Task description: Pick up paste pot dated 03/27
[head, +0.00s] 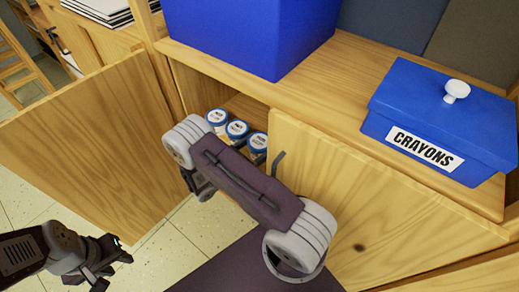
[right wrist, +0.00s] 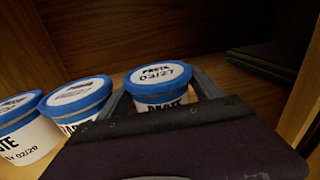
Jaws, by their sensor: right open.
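The paste pot dated 03/27 (right wrist: 160,78) is white with a blue-rimmed lid and stands upright in the cabinet, rightmost of three pots in the right wrist view. My right gripper (right wrist: 161,92) is open, with one finger on each side of this pot; I cannot tell if they touch it. Its lower front is hidden by the gripper body. In the head view the rightmost pot (head: 258,142) is partly covered by my right arm, and the right fingers are hidden. My left gripper (head: 115,253) is at lower left, away from the pots; its jaw opening is unclear.
A cabinet door (head: 90,130) stands open at left; another door (head: 370,200) is at right. A crayons box (head: 430,110) and blue bin (head: 245,35) sit on top.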

